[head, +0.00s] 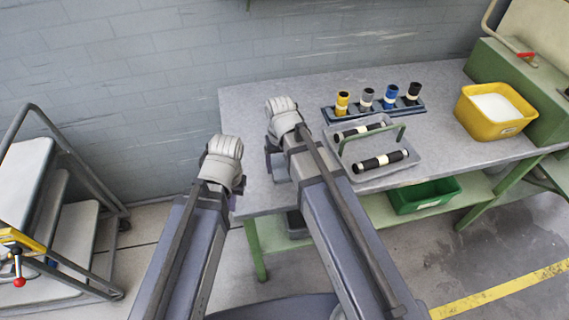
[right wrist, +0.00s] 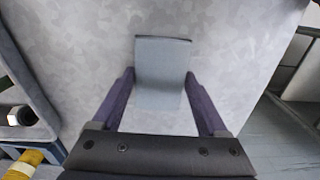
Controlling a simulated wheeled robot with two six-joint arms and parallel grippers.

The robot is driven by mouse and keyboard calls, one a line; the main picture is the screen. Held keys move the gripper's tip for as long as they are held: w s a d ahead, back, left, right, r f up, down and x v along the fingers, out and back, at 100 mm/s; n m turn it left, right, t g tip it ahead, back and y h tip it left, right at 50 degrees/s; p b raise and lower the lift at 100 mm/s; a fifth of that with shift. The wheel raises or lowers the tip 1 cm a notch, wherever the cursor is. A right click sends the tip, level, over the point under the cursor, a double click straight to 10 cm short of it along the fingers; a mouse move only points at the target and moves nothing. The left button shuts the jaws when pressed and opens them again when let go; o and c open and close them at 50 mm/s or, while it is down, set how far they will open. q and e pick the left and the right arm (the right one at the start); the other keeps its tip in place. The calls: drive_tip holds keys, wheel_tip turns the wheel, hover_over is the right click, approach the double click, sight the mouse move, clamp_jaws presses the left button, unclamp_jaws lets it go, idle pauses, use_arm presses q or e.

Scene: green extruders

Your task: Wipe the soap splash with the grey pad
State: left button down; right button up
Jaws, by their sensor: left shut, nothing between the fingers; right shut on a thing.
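The grey pad (right wrist: 162,58) is a blue-grey block between the fingers of my right gripper (right wrist: 159,78) in the right wrist view, over the left end of the grey tabletop. My right gripper is shut on it. The pad's underside is hidden, so I cannot tell whether it touches the table. I cannot clearly make out the soap splash; a faint paler patch shows just below the pad in the right wrist view, and the arm hides part of the tabletop. My left gripper (head: 222,182) is shut and empty, left of the table's left edge.
On the table (head: 250,98) stand a rack (head: 372,112) of several coloured cylinders, a grey carrier (head: 388,171) with two black cylinders, and a yellow bin (head: 495,110). A green bin (head: 424,196) sits on the lower shelf. A step trolley (head: 60,220) stands left.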

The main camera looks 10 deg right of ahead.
sight(262, 175)
drive_tip(key=shift+a, duration=1.5)
use_arm(q)
drive_tip(key=shift+f, duration=0.1)
use_arm(e)
drive_tip(key=shift+s+a+f, duration=0.1)
drive_tip(key=shift+a, duration=1.35)
